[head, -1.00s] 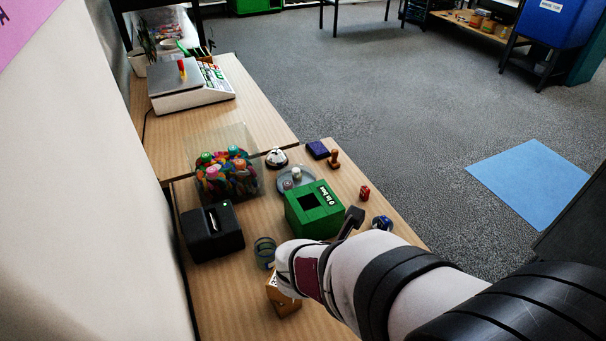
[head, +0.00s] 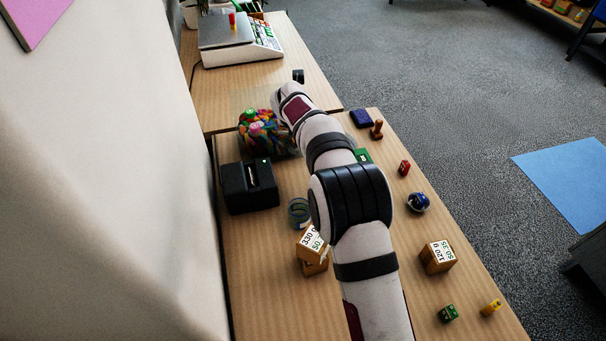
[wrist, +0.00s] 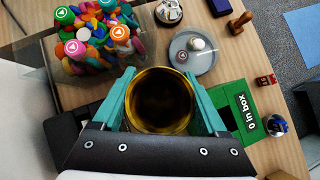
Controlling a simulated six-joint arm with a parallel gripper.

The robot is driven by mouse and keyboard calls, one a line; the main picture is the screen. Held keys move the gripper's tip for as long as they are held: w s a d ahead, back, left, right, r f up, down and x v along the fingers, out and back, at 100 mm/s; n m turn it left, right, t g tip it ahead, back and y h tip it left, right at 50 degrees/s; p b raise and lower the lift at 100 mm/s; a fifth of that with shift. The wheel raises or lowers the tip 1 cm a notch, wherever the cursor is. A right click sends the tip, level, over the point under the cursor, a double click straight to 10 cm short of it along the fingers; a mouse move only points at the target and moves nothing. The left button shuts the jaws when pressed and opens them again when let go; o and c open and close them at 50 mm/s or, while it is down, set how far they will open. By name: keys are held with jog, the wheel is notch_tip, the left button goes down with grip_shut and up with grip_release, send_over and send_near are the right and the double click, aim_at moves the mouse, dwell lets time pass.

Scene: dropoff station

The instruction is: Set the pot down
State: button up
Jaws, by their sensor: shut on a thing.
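A round brass-coloured pot (wrist: 161,100) with an open top and dark inside sits between the teal fingers of my gripper (wrist: 160,80) in the wrist view. The fingers are shut on its two sides. The wrist view looks down into it, so its base and what lies under it are hidden. I cannot tell its height above the table. In the head view the pot is not clearly seen; my arm reaches over the wooden table (head: 400,300) towards the clear bin of colourful pieces (head: 262,135).
A grey round dish (wrist: 194,50) with small weights, a bell (wrist: 169,11) and a green box (wrist: 245,115) lie beyond and right of the pot. A black device (head: 249,186), a scale (head: 235,38) and labelled wooden blocks (head: 437,257) stand on the tables. Table right of my arm is partly clear.

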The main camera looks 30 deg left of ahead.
aim_at(301, 173)
jog(key=f, duration=1)
jog(key=a+f, duration=0.1)
jog(key=f, duration=0.3)
jog(key=shift+w+f, duration=0.25)
jog(key=shift+f, duration=0.15)
jog(key=shift+f, duration=0.1)
jog(key=o, duration=1.4)
jog(key=shift+c, duration=0.2)
